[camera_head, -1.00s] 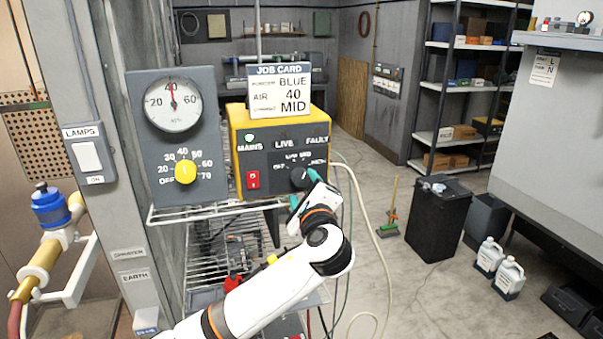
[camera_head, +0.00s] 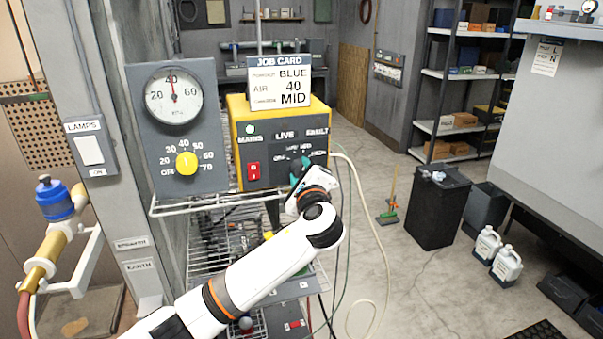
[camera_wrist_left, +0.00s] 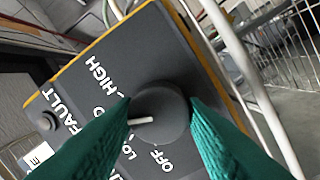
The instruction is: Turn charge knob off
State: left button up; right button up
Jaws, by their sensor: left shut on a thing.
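The charge knob (camera_wrist_left: 163,104) is a round dark grey knob with a white pointer on the grey face of the yellow-edged control unit (camera_head: 237,118). In the left wrist view its labels read OFF, LOW, a partly covered label and HIGH. The pointer aims left, between LOW and the partly covered label. My left gripper (camera_head: 299,170) is at the right end of the unit's face in the head view. Its green fingers stand on either side of the knob, shut on it, and partly cover the labels. The head view mostly hides the knob. My right gripper is out of view.
A gauge panel (camera_head: 150,150) with a yellow knob (camera_head: 187,163) stands left of the unit. A job card (camera_head: 279,82) reading BLUE, 40, MID sits on top. A wire shelf (camera_head: 215,204) lies below, and hoses hang right of my arm. A red switch (camera_head: 253,171) is on the unit.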

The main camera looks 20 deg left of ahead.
pick_arm(q)
jog(key=shift+f+n+b, duration=0.25)
jog(key=shift+n+b, duration=0.35)
jog(key=shift+b, duration=0.3)
jog(key=shift+w+d+f+n+y+b, duration=0.1)
jog(key=shift+n+y+b, duration=0.3)
jog(key=shift+n+b, duration=2.6)
jog(key=shift+s+a+f+n+y+b, duration=0.1)
jog(key=shift+n+y+b, duration=0.3)
jog(key=shift+n+b, duration=2.65)
jog(key=shift+w+d+n+y+b, duration=0.1)
jog(key=shift+n+y+b, duration=0.3)
jog(key=shift+n+b, duration=2.6)
jog(key=o, duration=1)
jog(key=shift+r, duration=0.15)
